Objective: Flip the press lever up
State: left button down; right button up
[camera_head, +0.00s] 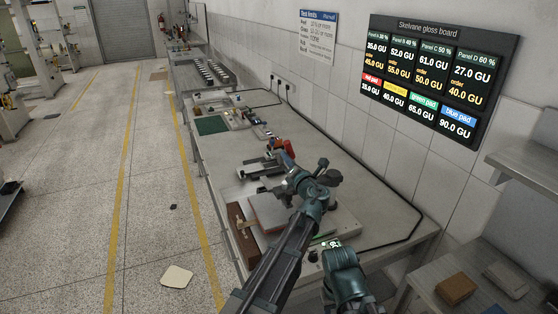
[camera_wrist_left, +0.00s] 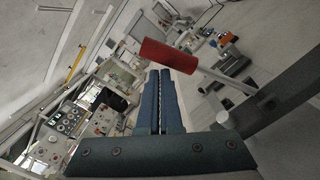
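The press lever ends in a red cylindrical handle (camera_head: 288,147) above the bench. In the left wrist view the red handle (camera_wrist_left: 169,55) lies crosswise just beyond my fingertips, and its pale rod (camera_wrist_left: 225,80) runs right to a dark grey press part (camera_wrist_left: 285,98). My left gripper (camera_head: 289,163) is close to the handle. In its wrist view the two blue fingers (camera_wrist_left: 160,72) lie side by side, shut with nothing between them. Whether the tips touch the handle I cannot tell. My arm hides much of the press in the head view. My right gripper does not show.
The bench (camera_head: 365,190) runs along the tiled wall. A brown case (camera_head: 243,235) sits at its left edge, a green mat (camera_head: 210,125) farther back. A black cable lies along the wall side. A shelf (camera_head: 530,160) juts out at right. The floor at left is mostly clear.

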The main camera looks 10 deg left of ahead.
pick_arm(q)
jog(key=shift+w+d+r+p, duration=0.3)
jog(key=shift+w+d, duration=0.1)
jog(key=shift+d, duration=0.15)
jog(key=shift+w+d+r+p, duration=0.15)
jog(key=shift+w+d+r, duration=0.15)
jog(key=shift+w+d, duration=0.15)
jog(key=shift+d, duration=0.15)
